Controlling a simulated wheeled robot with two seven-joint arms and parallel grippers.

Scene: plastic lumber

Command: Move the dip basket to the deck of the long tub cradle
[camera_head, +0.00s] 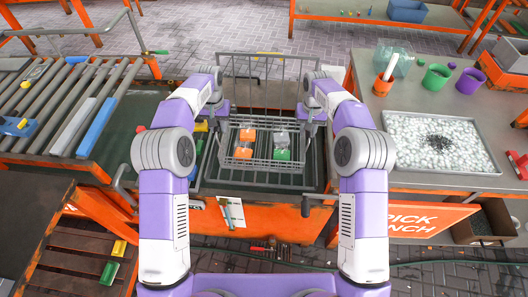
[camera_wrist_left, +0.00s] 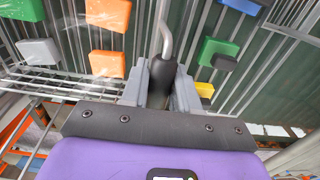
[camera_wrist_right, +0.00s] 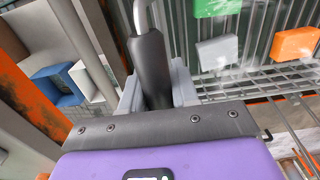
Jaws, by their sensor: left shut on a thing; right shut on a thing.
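The dip basket (camera_head: 262,165) is a grey wire basket at the centre of the head view, with orange, green and pale blocks inside. It appears level above a dark slatted surface, but the gap below it is unclear. My left gripper (camera_head: 216,117) is shut on a black handle grip (camera_wrist_left: 162,80) at the basket's left side. My right gripper (camera_head: 308,116) is shut on the matching grip (camera_wrist_right: 151,68) at its right side. Both grips rise into bent metal rods. I cannot tell for sure which structure is the long tub cradle.
A roller conveyor (camera_head: 60,112) with blue and grey bars is at the left. A grey bench (camera_head: 440,185) with a tray of white pellets (camera_head: 408,147) and cups stands at the right. An upright wire frame (camera_head: 280,65) rises behind the basket. Small blocks lie at lower left.

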